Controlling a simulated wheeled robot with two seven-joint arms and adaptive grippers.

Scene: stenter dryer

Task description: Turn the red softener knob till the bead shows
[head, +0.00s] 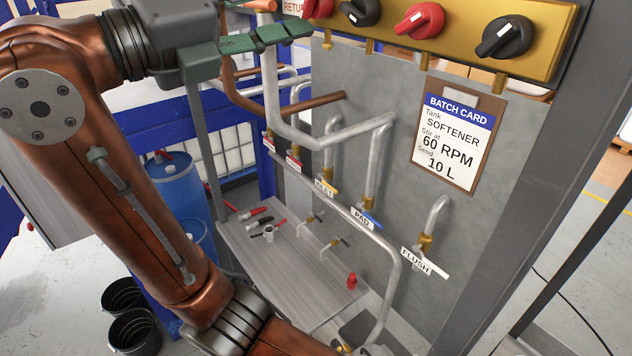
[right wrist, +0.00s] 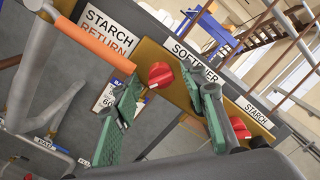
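The brass knob panel (head: 468,38) spans the top of the head view. A red knob (head: 318,8) at its left end is cut by the picture's edge. In the right wrist view a red knob (right wrist: 160,75) sits below the SOFTENER label (right wrist: 193,62). My right gripper (right wrist: 168,112) is open there, its green fingers apart, with the knob seen beyond the gap; I see no contact. In the head view this gripper (head: 265,38) hangs left of the panel. My left gripper is not in view. No bead can be made out.
A batch card (head: 455,135) reads SOFTENER, 60 RPM, 10 L. Another red knob (head: 420,20) and black knobs (head: 503,38) share the panel. An orange pipe (right wrist: 95,42) runs close to the gripper. Grey pipes with labelled valves (head: 362,218) stand below.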

